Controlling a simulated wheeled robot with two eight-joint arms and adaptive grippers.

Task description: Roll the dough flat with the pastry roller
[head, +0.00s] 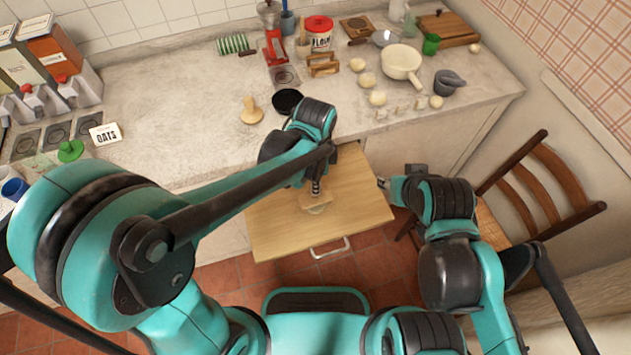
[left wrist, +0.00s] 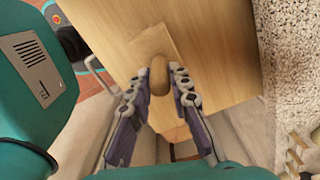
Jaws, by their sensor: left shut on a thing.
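A pull-out wooden board (head: 275,225) extends from the counter front. My left gripper (head: 316,187) points down over its middle. In the left wrist view, the left gripper (left wrist: 159,88) is shut on a brown, rounded wooden handle (left wrist: 158,72), which looks like part of the pastry roller; the rest of it is hard to make out. A thin, pale, flat piece (head: 318,209) lies under the gripper on the board; I cannot tell whether it is dough or part of the tool. My right gripper (head: 383,183) is at the board's right edge, its fingers too small to read.
A knobbed wooden tool (head: 251,111) and a black round dish (head: 287,101) are on the counter behind the board. Several pale round lumps (head: 367,80) lie near a cream pan (head: 402,62). A wooden chair (head: 545,190) stands right. The board's left side is bare.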

